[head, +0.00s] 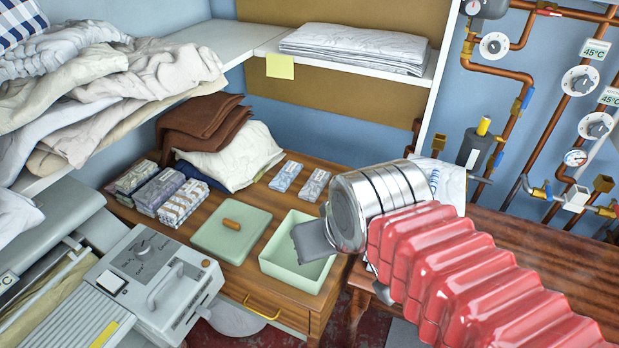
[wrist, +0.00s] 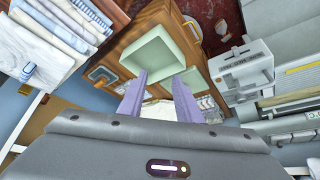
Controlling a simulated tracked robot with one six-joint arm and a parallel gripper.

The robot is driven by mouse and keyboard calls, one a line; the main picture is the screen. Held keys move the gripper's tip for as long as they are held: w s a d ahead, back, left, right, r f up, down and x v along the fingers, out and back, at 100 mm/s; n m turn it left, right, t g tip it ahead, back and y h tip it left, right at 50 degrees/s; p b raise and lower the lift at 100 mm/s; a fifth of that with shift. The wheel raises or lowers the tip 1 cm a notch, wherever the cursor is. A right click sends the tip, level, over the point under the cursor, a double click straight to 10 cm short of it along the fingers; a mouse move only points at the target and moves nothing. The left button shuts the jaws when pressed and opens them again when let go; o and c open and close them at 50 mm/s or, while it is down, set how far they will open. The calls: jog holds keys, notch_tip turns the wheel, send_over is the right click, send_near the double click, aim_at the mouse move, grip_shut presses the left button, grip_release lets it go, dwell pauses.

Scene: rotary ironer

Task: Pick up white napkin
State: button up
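A crumpled white cloth, the plainest match for the white napkin (head: 240,157), lies at the back of the wooden table, against a brown folded cloth (head: 203,124). In the wrist view a pale patch of white cloth (wrist: 155,112) shows between my fingers, partly hidden by the gripper body. My gripper (head: 312,243) hangs above the open green box in the head view, apart from the white cloth. In the wrist view my gripper (wrist: 158,85) has its two fingers spread, with nothing held between them.
The pale green box (head: 298,262) is open and its lid (head: 232,234) lies left of it on the table (head: 262,283). Small folded bundles (head: 183,203) and two flat ones (head: 286,176) lie nearby. The ironer (head: 150,280) stands left, a shelf (head: 247,45) above, pipes right.

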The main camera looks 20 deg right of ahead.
jog(key=shift+w, duration=0.15)
jog(key=shift+o, duration=1.4)
jog(key=shift+w+r, duration=0.1)
jog(key=shift+w, duration=0.05)
jog(key=shift+o, duration=0.7)
jog(key=shift+w+d+n, duration=0.1)
jog(key=shift+w+n, duration=0.2)
jog(key=o, duration=0.5)
jog(key=w+n, duration=0.2)
jog(key=w+d+r+n, duration=0.1)
jog(key=w, duration=0.2)
jog(key=w+d+n, duration=0.1)
jog(key=w+n, duration=0.1)
jog(key=shift+w+d+r+n+g+h, duration=0.15)
jog(key=shift+w+n+g+h, duration=0.15)
jog(key=shift+h, duration=0.1)
jog(key=shift+o, duration=0.2)
jog(key=w+d+f+n, duration=0.2)
jog(key=w+f+n, duration=0.2)
jog(key=w+n, duration=0.3)
jog(key=w+d+f+n+g+h, duration=0.1)
jog(key=w+f+n, duration=0.4)
jog(key=w, duration=0.6)
jog(key=w+d+f+n+h, duration=0.1)
jog(key=w+d+f+n, duration=0.2)
jog(key=w+n, duration=0.5)
jog(key=shift+w+d+f+n+g, duration=0.3)
jog(key=shift+w+f+n+g, duration=0.1)
jog(key=shift+w+f, duration=0.45)
